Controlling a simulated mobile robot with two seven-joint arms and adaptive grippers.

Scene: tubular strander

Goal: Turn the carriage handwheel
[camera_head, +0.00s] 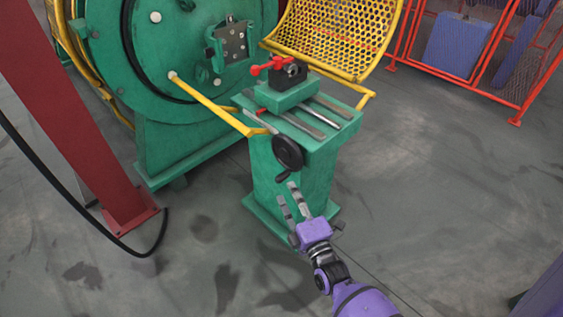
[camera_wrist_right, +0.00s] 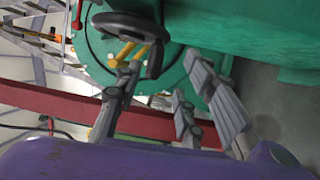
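The carriage handwheel (camera_head: 288,152) is a black wheel with a small crank handle at its lower edge, on the front of a green pedestal (camera_head: 316,170). It also shows in the right wrist view (camera_wrist_right: 128,27), upper left, beyond the fingers. A green carriage (camera_head: 287,94) with a black clamp and a red lever sits on rails on top of the pedestal. My right gripper (camera_head: 288,194) is open and empty, just below the wheel in the head view, fingers pointing up toward it. In the right wrist view, my right gripper's fingers (camera_wrist_right: 165,75) are spread. My left gripper is not in view.
A yellow bar (camera_head: 215,103) runs from the large green disc (camera_head: 150,60) to the pedestal. A yellow mesh guard (camera_head: 335,35) stands behind. A red post (camera_head: 75,115) with a black cable is at left. Grey floor on the right is open.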

